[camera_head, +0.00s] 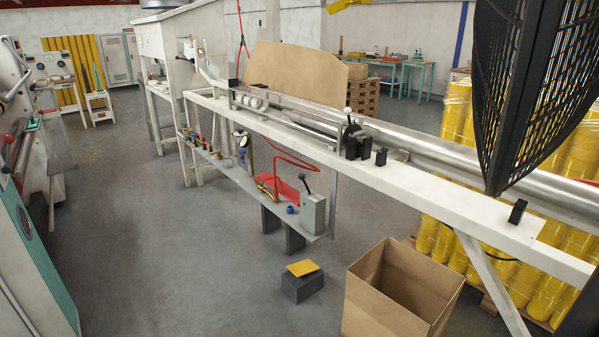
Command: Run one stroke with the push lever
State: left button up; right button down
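Two levers show on the long white machine frame. One is a short upright lever (348,113) with a pale ball knob, on a black block (354,142) on top of the white beam. The other is a small tilted lever (305,184) with a dark knob, on a grey box (313,213) at the end of the lower shelf. I cannot tell which of them is the push lever. A long metal tube (425,150) runs along the beam behind the black block. Neither of my grippers is in view, and nothing touches either lever.
An open cardboard box (365,308) stands on the floor before the beam (425,187). A dark block with a yellow top (302,268) is left of it. Yellow rolls (455,110) stand behind the beam. A black mesh structure (520,85) fills the upper right. The left-centre floor is clear.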

aim_at(301, 176)
jog(key=i+j+z, duration=0.25)
jog(key=j, duration=0.3)
jog(key=i+j+z, duration=0.4)
jog(key=j, duration=0.4)
jog(key=i+j+z, duration=0.3)
jog(key=j, duration=0.2)
jog(key=i+j+z, duration=0.3)
jog(key=j, duration=0.45)
jog(key=i+j+z, duration=0.15)
jog(key=j, duration=0.25)
jog(key=i+j+z, duration=0.15)
jog(key=j, duration=0.3)
jog(key=i+j+z, duration=0.1)
jog(key=j, duration=0.35)
jog(key=i+j, duration=0.1)
jog(key=j, duration=0.4)
jog(key=i+j+z, duration=0.15)
jog(key=j, duration=0.3)
